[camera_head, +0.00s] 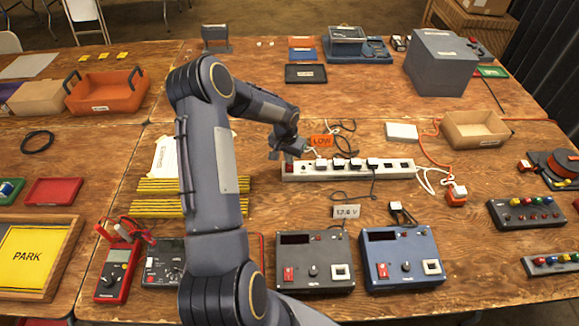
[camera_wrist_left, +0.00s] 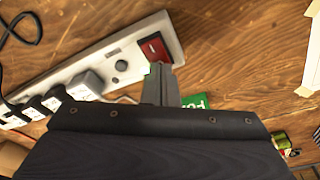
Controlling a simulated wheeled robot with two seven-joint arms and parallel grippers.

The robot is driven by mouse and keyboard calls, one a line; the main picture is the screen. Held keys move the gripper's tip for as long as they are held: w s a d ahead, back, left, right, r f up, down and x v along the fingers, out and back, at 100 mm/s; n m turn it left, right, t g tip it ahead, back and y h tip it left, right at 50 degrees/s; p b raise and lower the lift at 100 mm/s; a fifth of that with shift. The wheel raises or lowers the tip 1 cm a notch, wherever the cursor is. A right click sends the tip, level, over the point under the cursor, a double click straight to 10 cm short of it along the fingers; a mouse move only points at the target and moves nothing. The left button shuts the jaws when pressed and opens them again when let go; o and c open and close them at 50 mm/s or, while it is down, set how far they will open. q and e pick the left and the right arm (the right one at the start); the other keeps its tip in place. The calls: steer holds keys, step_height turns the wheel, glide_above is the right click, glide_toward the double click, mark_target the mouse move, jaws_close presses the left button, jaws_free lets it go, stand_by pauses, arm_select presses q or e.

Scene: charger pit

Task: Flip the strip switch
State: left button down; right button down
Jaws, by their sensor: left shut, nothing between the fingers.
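The white power strip (camera_head: 345,172) lies on the wooden table in the middle of the head view, with several plugs in its sockets. Its red rocker switch is at the strip's left end; in the left wrist view the red switch (camera_wrist_left: 154,47) shows clearly. My left gripper (camera_head: 283,154) is shut and empty at that end of the strip. In the left wrist view its closed fingertips (camera_wrist_left: 160,70) overlap the lower edge of the switch; I cannot tell whether they touch it. My right gripper is not in view.
An orange "LOW" tag (camera_head: 321,141) stands behind the strip. Grey (camera_head: 314,265) and blue (camera_head: 403,262) charger boxes stand in front of it. Yellow-black striped bars (camera_head: 160,186) lie left of the strip. Orange and white cables run at its right end.

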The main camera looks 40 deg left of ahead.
arm_select(q)
steer(key=shift+f, duration=0.3)
steer(key=shift+r, duration=0.15)
steer(key=shift+r+p, duration=1.6)
steer(key=shift+r, duration=1.8)
